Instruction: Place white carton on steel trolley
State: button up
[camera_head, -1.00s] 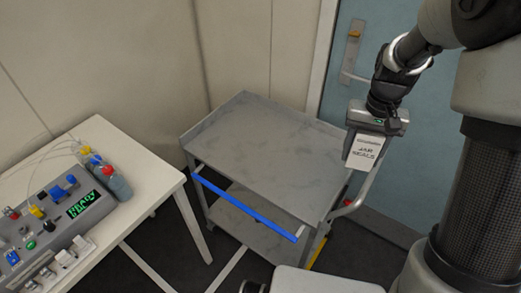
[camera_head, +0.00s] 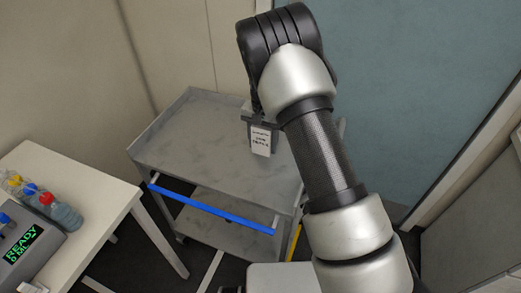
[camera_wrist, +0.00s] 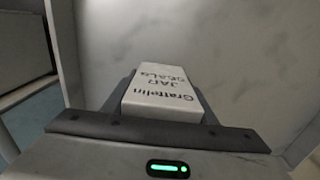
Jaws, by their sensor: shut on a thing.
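The white carton (camera_head: 261,140) with black lettering is held by my gripper (camera_head: 258,121), over the far right part of the grey steel trolley's top (camera_head: 200,135). In the wrist view the carton (camera_wrist: 160,92) sits between the two fingers of my gripper (camera_wrist: 160,105), and its lettering includes "JAR SEALS". The trolley top (camera_wrist: 225,40) fills much of the background there. I cannot tell whether the carton touches the trolley top. My arm hides the trolley's right side in the head view.
A white table (camera_head: 105,215) on the left carries a control unit with a green "READY" display (camera_head: 22,243) and several capped bottles (camera_head: 62,212). The trolley has a blue front strip (camera_head: 212,210) and a lower shelf (camera_head: 225,235). Its top looks otherwise bare.

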aim_at(263, 150)
jog(key=shift+f, duration=1.7)
jog(key=shift+f, duration=0.2)
jog(key=o, duration=1.1)
jog(key=shift+o, duration=0.2)
